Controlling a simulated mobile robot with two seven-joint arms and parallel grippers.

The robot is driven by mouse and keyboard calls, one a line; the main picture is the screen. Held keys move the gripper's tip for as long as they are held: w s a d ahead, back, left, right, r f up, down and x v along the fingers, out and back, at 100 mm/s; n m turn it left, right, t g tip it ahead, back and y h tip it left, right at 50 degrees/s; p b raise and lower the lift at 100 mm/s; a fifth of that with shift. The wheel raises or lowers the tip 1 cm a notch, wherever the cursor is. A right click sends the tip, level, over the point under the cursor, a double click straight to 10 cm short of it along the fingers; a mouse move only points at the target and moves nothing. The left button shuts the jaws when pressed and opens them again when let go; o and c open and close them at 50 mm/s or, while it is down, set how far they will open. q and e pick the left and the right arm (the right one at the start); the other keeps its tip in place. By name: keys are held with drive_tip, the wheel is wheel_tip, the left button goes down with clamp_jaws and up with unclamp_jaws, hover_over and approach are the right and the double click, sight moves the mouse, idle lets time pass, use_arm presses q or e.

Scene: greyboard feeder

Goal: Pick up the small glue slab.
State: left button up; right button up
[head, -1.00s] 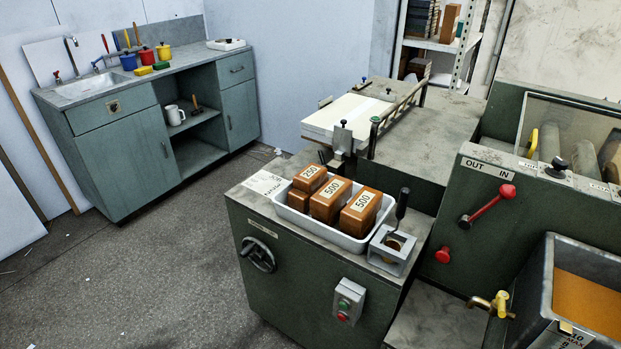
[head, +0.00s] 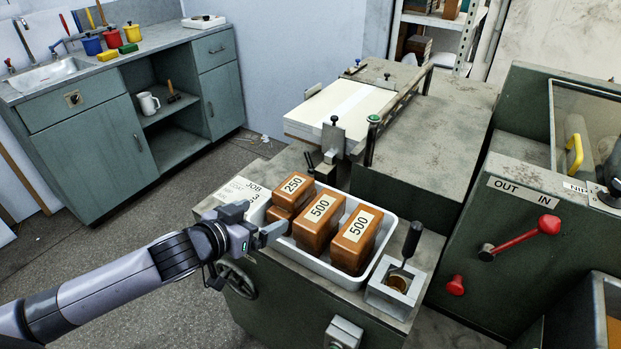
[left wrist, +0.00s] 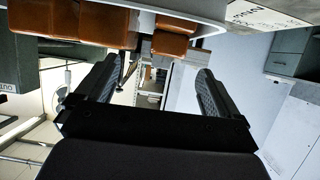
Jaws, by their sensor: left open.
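The small glue slab (head: 294,188) is a brown block with a "250" label, at the left end of a white tray (head: 335,272). A second small brown piece (head: 279,214) shows just below it; I cannot tell if they are separate. Two larger brown slabs labelled "500" (head: 319,222) (head: 356,240) stand to its right. My left gripper (head: 268,234) is open and empty at the tray's left rim, just below and left of the small slab. In the left wrist view, brown blocks (left wrist: 170,44) show beyond the open fingers (left wrist: 150,88). My right gripper is out of view.
A metal holder (head: 394,286) with a dark-handled tool stands right of the tray. A job card (head: 243,190) lies left of it. A board stack (head: 340,108) and clamp stand behind. A machine with a red lever (head: 520,238) is at right. The floor at left is clear.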

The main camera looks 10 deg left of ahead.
sight(291, 201)
use_arm(q)
drive_tip(key=w, duration=0.2)
drive_tip(key=r, duration=0.1)
drive_tip(key=shift+w+a, duration=0.35)
drive_tip(key=shift+w, duration=0.05)
drive_tip(key=shift+b+x, duration=0.35)
drive_tip(key=shift+x, duration=5.3)
drive_tip(key=shift+s, duration=0.1)
drive_tip(key=c, duration=1)
drive_tip(key=shift+c, duration=1.3)
drive_tip(key=shift+r, duration=0.1)
